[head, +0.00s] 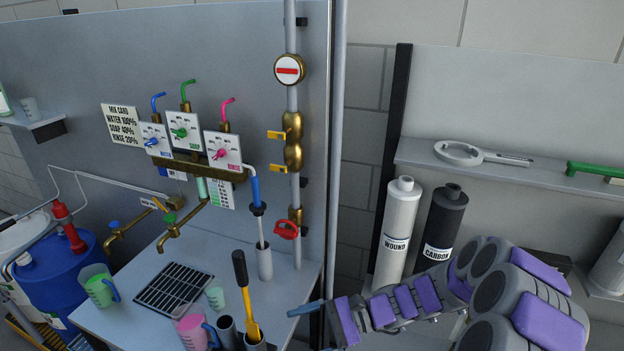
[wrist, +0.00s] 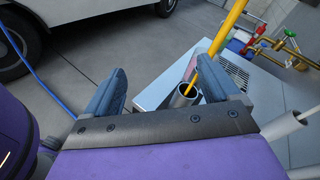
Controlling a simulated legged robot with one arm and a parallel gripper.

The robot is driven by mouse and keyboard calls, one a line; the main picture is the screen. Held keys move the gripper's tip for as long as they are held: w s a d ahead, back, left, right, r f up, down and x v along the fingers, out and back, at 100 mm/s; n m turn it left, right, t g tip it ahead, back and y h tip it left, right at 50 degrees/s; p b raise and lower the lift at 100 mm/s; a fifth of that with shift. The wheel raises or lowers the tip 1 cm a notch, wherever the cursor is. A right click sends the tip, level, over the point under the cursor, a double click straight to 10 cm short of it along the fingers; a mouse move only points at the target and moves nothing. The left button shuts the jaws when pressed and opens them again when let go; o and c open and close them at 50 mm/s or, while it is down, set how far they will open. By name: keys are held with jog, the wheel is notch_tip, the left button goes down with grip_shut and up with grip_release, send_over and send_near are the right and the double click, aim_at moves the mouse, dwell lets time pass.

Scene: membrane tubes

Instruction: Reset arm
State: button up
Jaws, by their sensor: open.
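My arm reaches in from the lower right of the head view, with purple and grey links. My gripper (head: 308,308) is at its left end, by the right edge of the grey workbench (head: 215,258). In the wrist view my gripper (wrist: 158,85) shows two blue-grey fingers spread apart with nothing between them. A yellow-shafted tool (wrist: 228,32) stands in a metal cup (wrist: 184,97) beyond the right finger, which partly hides the cup. In the head view this tool (head: 246,300) has a black handle and stands left of my gripper.
A pink jug (head: 192,332), a drain grate (head: 173,288) and brass taps (head: 172,232) are on or over the bench. White (head: 397,230) and black (head: 441,228) filter cylinders stand behind my arm. A shelf (head: 520,168) holds a wrench. Open floor (wrist: 115,50) shows in the wrist view.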

jog(key=s+r+n+g+h, duration=0.1)
jog(key=s+r+n+h, duration=0.25)
jog(key=s, duration=0.35)
jog(key=s+r+n+g+h, duration=0.15)
jog(key=s+n+h, duration=0.25)
jog(key=s, duration=0.4)
jog(key=s+d+r+n+t+h, duration=0.1)
jog(key=s+d+h, duration=0.3)
jog(key=d, duration=0.4)
jog(key=s+d+r+n+t+h, duration=0.1)
jog(key=s+d+n+t+h, duration=0.1)
jog(key=s+d, duration=0.4)
jog(key=shift+d+r+t+h, duration=0.35)
jog(key=shift+d+t+h, duration=0.2)
jog(key=shift+d+h, duration=0.4)
jog(key=shift+a, duration=0.3)
